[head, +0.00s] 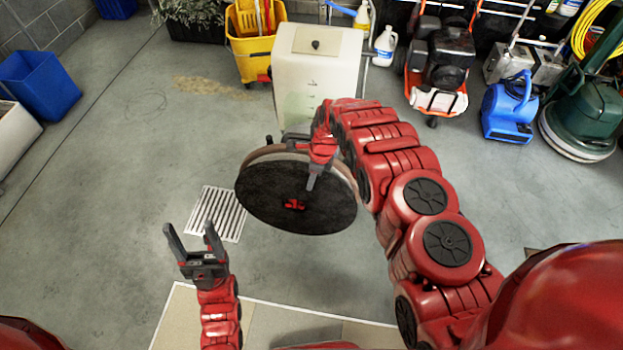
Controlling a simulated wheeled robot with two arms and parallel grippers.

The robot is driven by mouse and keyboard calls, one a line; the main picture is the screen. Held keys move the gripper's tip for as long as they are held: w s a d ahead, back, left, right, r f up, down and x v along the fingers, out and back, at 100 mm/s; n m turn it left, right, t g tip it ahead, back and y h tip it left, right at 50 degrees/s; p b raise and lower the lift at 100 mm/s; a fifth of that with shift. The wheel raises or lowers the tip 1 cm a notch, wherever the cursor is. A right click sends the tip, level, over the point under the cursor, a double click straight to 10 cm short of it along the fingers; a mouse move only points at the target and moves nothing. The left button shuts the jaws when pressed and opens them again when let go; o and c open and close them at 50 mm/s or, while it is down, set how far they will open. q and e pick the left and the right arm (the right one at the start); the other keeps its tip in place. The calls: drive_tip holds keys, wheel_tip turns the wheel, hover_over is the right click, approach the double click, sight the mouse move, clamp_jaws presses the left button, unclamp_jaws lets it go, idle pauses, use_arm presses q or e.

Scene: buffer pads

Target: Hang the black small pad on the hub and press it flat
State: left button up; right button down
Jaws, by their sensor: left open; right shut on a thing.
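The black pad (268,203) is a large dark disc that faces me, in the middle of the head view. A tan-brown rim (262,153) shows behind its upper edge. A small red part (294,205), which looks like the hub, shows at the middle of the black face. My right gripper (312,181) reaches in over the pad's upper part, shut on the pad, with one grey finger in front of its face. Whether the pad lies flat against what is behind it cannot be told. My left gripper (193,232) is open and empty, left of and below the pad, apart from it.
A cream-white tank (310,70) stands behind the pad. A yellow mop bucket (250,45), a blue blower (508,108) and other machines line the back. A floor grate (216,213) lies left of the pad. The floor at left is mostly clear, with a blue bin (40,85) beyond.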

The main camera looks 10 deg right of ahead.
drive_tip(key=shift+f, duration=0.1)
drive_tip(key=c, duration=1.2)
unclamp_jaws()
drive_tip(key=shift+c, duration=1)
drive_tip(key=shift+d, duration=0.1)
drive_tip(key=shift+w+r, duration=0.1)
drive_tip(key=shift+r, duration=0.3)
drive_tip(key=shift+w+d+r+p, duration=0.2)
drive_tip(key=shift+r+p, duration=0.1)
clamp_jaws()
drive_tip(key=shift+w+d+r+p, duration=0.1)
drive_tip(key=shift+d+r+p, duration=0.15)
drive_tip(key=shift+r, duration=0.35)
drive_tip(key=shift+w+d+r+p, duration=0.15)
drive_tip(key=shift+d+r, duration=0.15)
drive_tip(key=shift+r, duration=0.25)
drive_tip(key=shift+d+r, duration=0.1)
drive_tip(key=shift+r, duration=0.05)
